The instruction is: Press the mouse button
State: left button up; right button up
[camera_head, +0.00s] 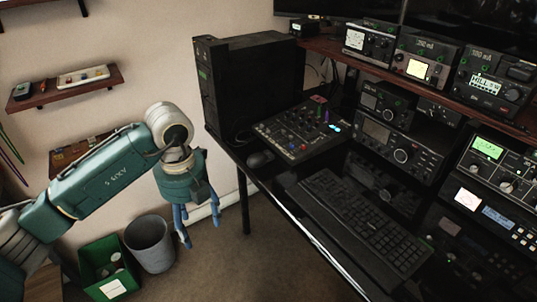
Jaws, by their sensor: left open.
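The black computer mouse (261,159) lies on the dark desk (232,148), near its left end, in front of the black computer tower and left of the mixer. My left gripper (182,226) comes in from the left and hangs fingers down, off the desk's left edge. Its blue fingers are apart and hold nothing. It is left of the mouse and lower in the picture, not touching it. The mouse's buttons are too small to make out. My right gripper does not show.
A black keyboard (365,226) lies along the desk's front. A mixer with knobs (299,131) sits beside the mouse, and a black tower (250,85) stands behind. Radio units (398,145) fill the right. A green bin (108,268) and grey bin (150,244) stand on the floor.

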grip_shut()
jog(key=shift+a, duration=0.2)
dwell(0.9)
